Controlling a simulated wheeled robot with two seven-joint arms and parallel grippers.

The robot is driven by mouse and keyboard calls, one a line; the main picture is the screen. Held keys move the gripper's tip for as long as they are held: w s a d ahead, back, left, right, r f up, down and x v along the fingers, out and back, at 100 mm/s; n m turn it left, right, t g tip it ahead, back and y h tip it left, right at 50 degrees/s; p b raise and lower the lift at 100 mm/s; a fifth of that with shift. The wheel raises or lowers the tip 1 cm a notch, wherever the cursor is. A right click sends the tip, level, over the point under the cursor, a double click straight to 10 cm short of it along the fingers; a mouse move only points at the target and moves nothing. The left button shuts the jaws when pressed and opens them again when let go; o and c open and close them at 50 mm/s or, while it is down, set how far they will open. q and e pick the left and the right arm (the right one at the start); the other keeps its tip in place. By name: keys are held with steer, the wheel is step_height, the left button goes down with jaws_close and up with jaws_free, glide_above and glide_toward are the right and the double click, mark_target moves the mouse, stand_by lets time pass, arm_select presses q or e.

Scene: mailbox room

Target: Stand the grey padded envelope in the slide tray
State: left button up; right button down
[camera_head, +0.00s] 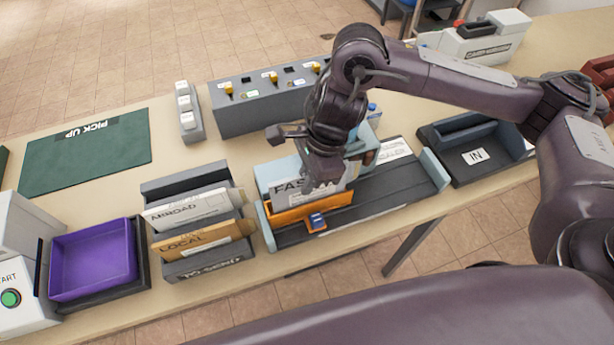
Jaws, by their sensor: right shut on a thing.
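The grey padded envelope (288,188), with lettering starting "FAS" on its face, is upright in the orange slide tray (312,212). The tray's front wall hides the envelope's lower edge, so I cannot tell whether it touches the floor of the tray. My right gripper (324,178) comes down from above and is shut on the envelope near its right part, covering some of the lettering. The tray sits at the left end of a dark track (395,188) and has a blue tab (317,222) at its front. My left gripper is out of view.
Left of the track a dark rack (185,183) holds upright pieces marked ABROAD and LOCAL. A purple tray (93,260) stands further left. Behind is a grey box (250,115) with yellow switches. A dark IN tray (505,160) is at the right. The green PICK UP mat (85,155) is bare.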

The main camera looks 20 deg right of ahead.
steer(key=shift+f+b, duration=1.15)
steer(key=c, duration=1.4)
jaws_free()
steer(key=shift+r, duration=0.1)
step_height(320, 180, up, 7)
steer(key=p, duration=0.6)
